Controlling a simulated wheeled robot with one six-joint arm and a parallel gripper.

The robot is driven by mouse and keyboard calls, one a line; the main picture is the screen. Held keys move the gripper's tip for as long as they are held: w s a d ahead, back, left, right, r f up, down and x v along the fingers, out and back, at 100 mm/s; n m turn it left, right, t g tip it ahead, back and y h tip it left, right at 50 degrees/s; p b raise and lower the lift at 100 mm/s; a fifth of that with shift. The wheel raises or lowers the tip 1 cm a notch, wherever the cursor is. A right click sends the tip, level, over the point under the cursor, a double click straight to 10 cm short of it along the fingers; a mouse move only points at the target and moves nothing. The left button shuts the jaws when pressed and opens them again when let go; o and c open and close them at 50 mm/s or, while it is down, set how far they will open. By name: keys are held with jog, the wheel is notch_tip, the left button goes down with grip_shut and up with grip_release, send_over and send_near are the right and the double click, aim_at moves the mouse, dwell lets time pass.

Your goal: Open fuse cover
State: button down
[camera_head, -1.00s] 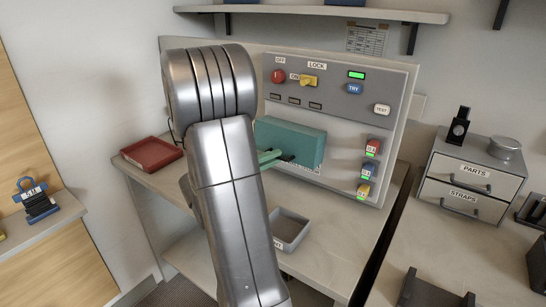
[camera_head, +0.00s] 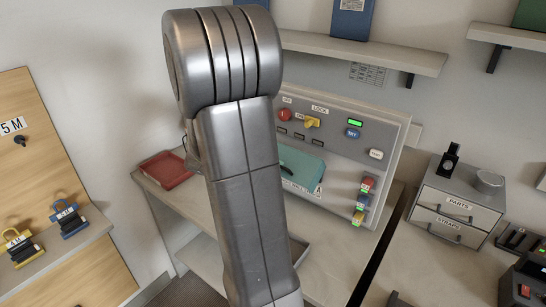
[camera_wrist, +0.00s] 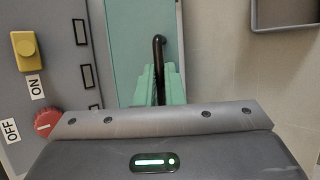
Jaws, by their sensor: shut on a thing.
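The fuse cover (camera_head: 302,164) is a teal lid on the grey panel, partly hidden behind my arm in the head view. In the wrist view the cover (camera_wrist: 125,50) fills the upper middle, and its black bent handle (camera_wrist: 159,46) runs down between my green fingers. My gripper (camera_wrist: 160,84) is shut on the handle. My gripper is hidden behind my arm in the head view. I cannot tell how far the cover is tilted from the panel.
The panel has a red button (camera_head: 285,115), a yellow lock switch (camera_head: 312,122) and coloured fuses (camera_head: 363,200) on the right. A red tray (camera_head: 165,170) lies on the bench at left. A grey drawer unit (camera_head: 455,205) stands at right. A shelf (camera_head: 365,52) hangs above.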

jog(key=shift+w+d+r+g+y+p, duration=0.15)
jog(key=shift+r+g+y+p, duration=0.1)
jog(key=shift+r+p, duration=0.25)
jog(key=shift+w+r+g+y+p, duration=0.15)
jog(key=shift+r+g+p, duration=0.15)
jog(key=shift+r, duration=0.3)
jog(key=shift+w+d+r+p, duration=0.25)
jog(key=shift+r+p, duration=0.15)
jog(key=shift+r, duration=0.15)
jog(key=shift+w+d+r+p, duration=0.1)
jog(key=shift+w+r+p, duration=0.1)
jog(key=shift+r+p, duration=0.25)
jog(key=c, duration=1.5)
grip_release()
jog(key=shift+w+d, duration=0.1)
jog(key=b+v, duration=0.1)
jog(key=v, duration=1.3)
jog(key=shift+f, duration=0.15)
